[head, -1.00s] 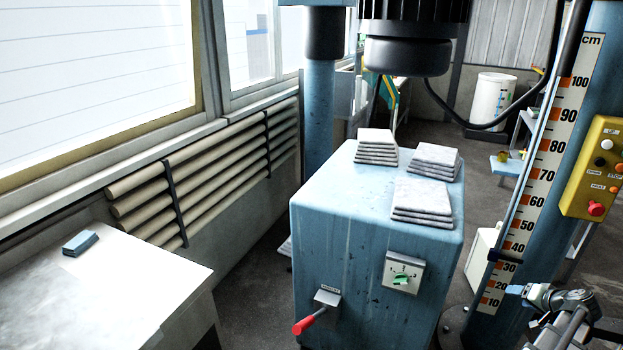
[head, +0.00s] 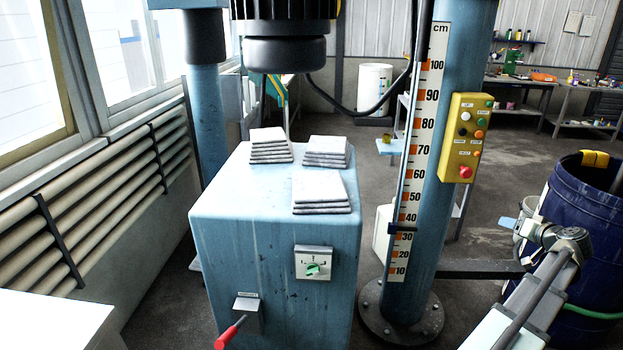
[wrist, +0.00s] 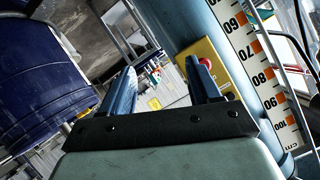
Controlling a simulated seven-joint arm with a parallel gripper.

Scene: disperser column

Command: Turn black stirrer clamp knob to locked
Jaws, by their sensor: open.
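I cannot pick out a black stirrer clamp knob for certain in either view. In the head view, the black stirrer head (head: 284,52) hangs at the top above the blue machine body (head: 230,225). A small dark block (head: 402,228) sits on the rod by the column scale; I cannot tell if it is a knob. My gripper (head: 510,223) is at the lower right, right of the column and apart from it. In the wrist view my gripper (wrist: 161,68) has its blue fingers spread, with nothing between them.
A scaled blue column (head: 456,150) carries a yellow button box (head: 466,150). A green switch (head: 313,270) and red-handled lever (head: 230,335) are on the machine front. Stone tiles (head: 320,188) lie on top. A dark blue drum (head: 585,220) stands at right.

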